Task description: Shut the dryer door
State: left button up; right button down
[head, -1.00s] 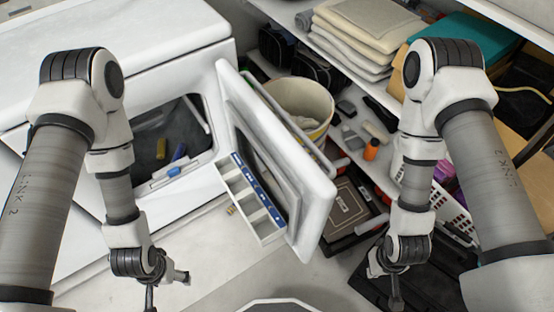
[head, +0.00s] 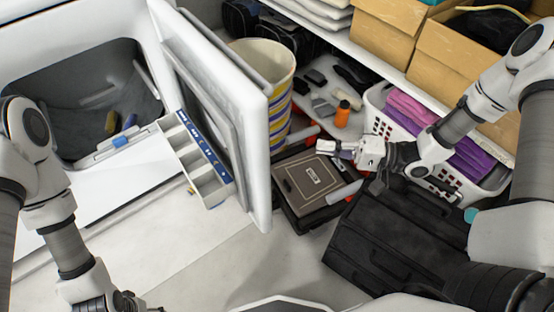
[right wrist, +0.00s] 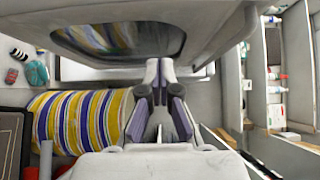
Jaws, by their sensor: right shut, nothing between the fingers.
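The white dryer door (head: 257,165) stands wide open, swung out to the right of the dryer's dark drum opening (head: 75,95). In the right wrist view the door (right wrist: 225,40) fills the top, close to the fingers. My right gripper (head: 322,147) is shut and empty, on the outer side of the door, with a small gap to its edge in the head view. Its fingers also show in the right wrist view (right wrist: 160,68); I cannot tell whether they touch the door. My left gripper (head: 135,305) is low at the left, cut by the frame's bottom edge; its jaws are unclear.
A striped bin (head: 270,70) stands behind the door. A blue-and-white compartment tray (head: 195,160) is at the door's inner side. A dark case (head: 305,183), a white basket (head: 375,105) and a black box (head: 380,245) lie to the right. The floor in front is clear.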

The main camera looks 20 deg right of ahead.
jog(key=w+a+b, duration=0.2)
jog(key=a+b, duration=0.1)
jog(key=a, duration=0.8)
jog(key=shift+w+a+b, duration=0.35)
jog(key=shift+b, duration=0.05)
jog(key=shift+a, duration=0.1)
